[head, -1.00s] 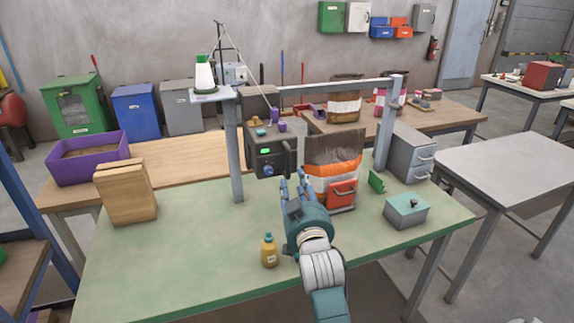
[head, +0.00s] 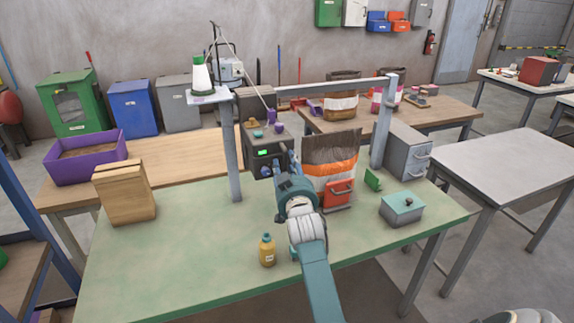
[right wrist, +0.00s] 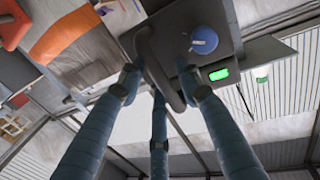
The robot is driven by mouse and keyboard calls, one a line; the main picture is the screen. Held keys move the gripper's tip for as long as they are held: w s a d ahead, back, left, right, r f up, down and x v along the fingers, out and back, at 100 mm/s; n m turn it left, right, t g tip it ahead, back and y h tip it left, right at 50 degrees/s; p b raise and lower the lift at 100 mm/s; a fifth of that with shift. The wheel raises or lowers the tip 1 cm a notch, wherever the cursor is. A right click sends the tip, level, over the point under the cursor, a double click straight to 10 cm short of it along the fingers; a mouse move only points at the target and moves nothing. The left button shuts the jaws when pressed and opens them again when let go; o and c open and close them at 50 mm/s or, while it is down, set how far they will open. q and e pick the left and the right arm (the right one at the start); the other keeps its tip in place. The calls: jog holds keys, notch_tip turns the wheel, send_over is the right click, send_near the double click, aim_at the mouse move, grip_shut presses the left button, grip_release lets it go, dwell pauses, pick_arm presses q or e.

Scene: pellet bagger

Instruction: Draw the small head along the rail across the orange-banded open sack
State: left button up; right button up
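The small head (head: 258,138) is a dark box with a lit green display and a blue knob, hanging below the rail (head: 335,87) near its left post. It fills the top of the right wrist view (right wrist: 225,48), with its dark bar handle (right wrist: 163,70). My right gripper (head: 281,160) is at the handle side of the head. In the right wrist view its fingers (right wrist: 160,90) are spread around the handle; contact is unclear. The open sack (head: 328,148) with its orange band stands upright just right of my gripper. My left gripper is out of view.
A red bin (head: 338,194), a green piece (head: 373,180) and a grey box (head: 402,208) are right of my arm. A yellow bottle (head: 267,250) stands left of it. The rail's right post (head: 384,120) rises beyond the sack. The green table's (head: 185,240) left front is clear.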

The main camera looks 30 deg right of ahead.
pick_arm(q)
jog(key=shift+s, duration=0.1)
pick_arm(e)
jog(key=shift+c, duration=0.5)
grip_shut()
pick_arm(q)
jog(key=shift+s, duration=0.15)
